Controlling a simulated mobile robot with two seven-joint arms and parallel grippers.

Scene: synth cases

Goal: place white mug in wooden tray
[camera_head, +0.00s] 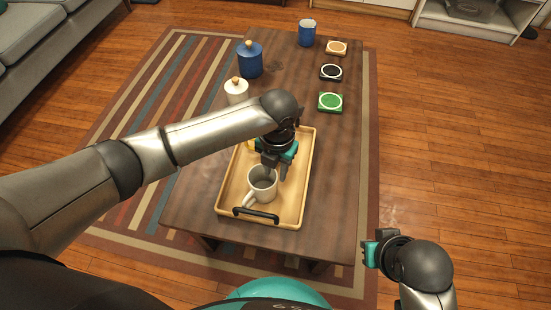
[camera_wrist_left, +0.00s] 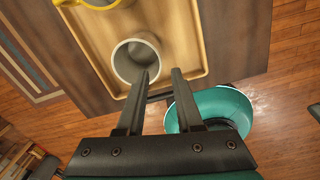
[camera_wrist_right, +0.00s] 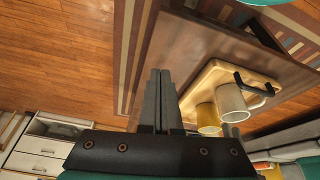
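The white mug (camera_head: 265,190) stands upright inside the wooden tray (camera_head: 291,207), near its front end, with its handle toward the front left. My left gripper (camera_head: 276,169) is just above and behind the mug. In the left wrist view the white mug (camera_wrist_left: 135,62) shows its open top, and the left gripper (camera_wrist_left: 165,73) has its fingers apart with nothing clearly held between them. One fingertip overlaps the mug's rim in the picture; contact cannot be told. My right gripper (camera_wrist_right: 160,73) is shut and empty, away to the right of the table.
A yellow mug (camera_wrist_right: 208,118) is also in the tray, partly hidden by my left arm in the head view. Blue canister (camera_head: 250,60), white canister (camera_head: 236,91), blue cup (camera_head: 307,33) and several coasters, one green (camera_head: 330,103), stand farther back.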

